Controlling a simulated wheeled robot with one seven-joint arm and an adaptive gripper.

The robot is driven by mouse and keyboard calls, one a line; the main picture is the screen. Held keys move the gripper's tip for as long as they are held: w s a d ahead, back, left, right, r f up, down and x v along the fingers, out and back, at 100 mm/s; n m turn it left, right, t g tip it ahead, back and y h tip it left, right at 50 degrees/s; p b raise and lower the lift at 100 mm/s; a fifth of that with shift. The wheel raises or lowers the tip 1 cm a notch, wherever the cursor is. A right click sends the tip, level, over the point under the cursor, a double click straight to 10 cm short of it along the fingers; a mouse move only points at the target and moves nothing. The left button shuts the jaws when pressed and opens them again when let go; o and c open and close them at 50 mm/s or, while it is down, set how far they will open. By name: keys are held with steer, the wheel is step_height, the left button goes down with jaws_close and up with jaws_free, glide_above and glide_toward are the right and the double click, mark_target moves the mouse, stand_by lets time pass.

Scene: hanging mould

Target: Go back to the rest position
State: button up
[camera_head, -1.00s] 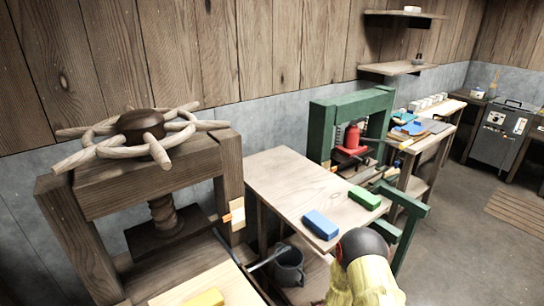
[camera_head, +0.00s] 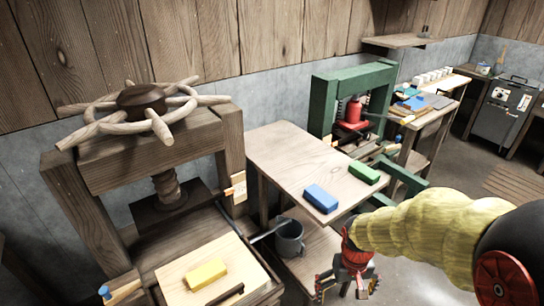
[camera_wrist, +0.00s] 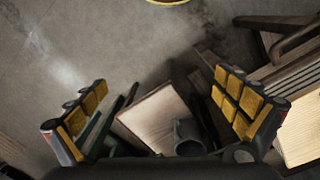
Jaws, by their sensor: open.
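My gripper (camera_head: 347,284) hangs at the bottom of the head view, at the end of my yellow-sleeved arm. It is below and in front of the light wooden table. In the wrist view my gripper (camera_wrist: 160,110) has its two yellow-padded fingers spread wide apart with nothing between them. Past the fingers show the floor, a pale table top (camera_wrist: 160,115) and a grey bucket (camera_wrist: 188,135).
A wooden screw press (camera_head: 150,160) with a yellow block (camera_head: 206,274) on its board stands left. The table (camera_head: 290,160) bears a blue block (camera_head: 320,198) and a green block (camera_head: 364,173). A green press (camera_head: 325,100) stands behind.

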steer(key=s+r+t+p, duration=0.1)
steer(key=s+r, duration=0.5)
steer(key=r, duration=0.6)
steer(key=s+a+r+t+p, duration=0.1)
steer(key=s+r+t, duration=0.3)
steer(key=r, duration=0.8)
steer(key=shift+s+a+r+t, duration=0.2)
steer(key=shift+s+t, duration=0.1)
steer(key=shift+s, duration=0.55)
